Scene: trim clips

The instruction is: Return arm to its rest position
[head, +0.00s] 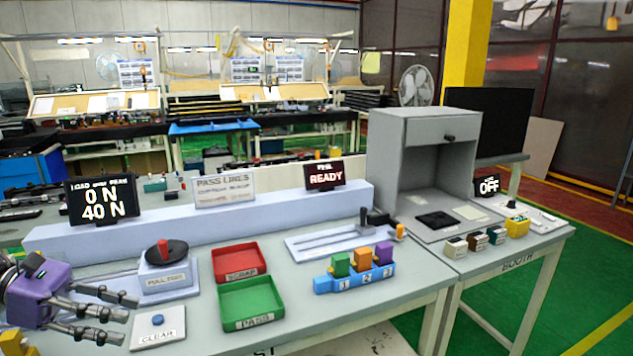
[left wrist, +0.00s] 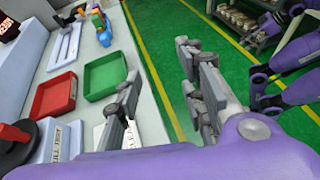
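My left gripper (head: 122,318) is at the lower left of the head view, purple with grey fingers. Its fingers are spread apart with nothing between them. They are near the table's left front, left of the CLEAR button (head: 157,320) and in front of the pull-test stand (head: 166,272). In the left wrist view the left gripper (left wrist: 165,85) also shows spread, empty fingers, with green floor and the table edge behind. Purple links of my other arm show at the right of that view.
A red SCRAP tray (head: 239,262) and a green PASS tray (head: 251,303) lie empty right of the pull-test stand. A blue rack (head: 354,278) holds green, orange and purple clips. A grey booth (head: 423,170) stands at the right. The load display (head: 101,199) is behind.

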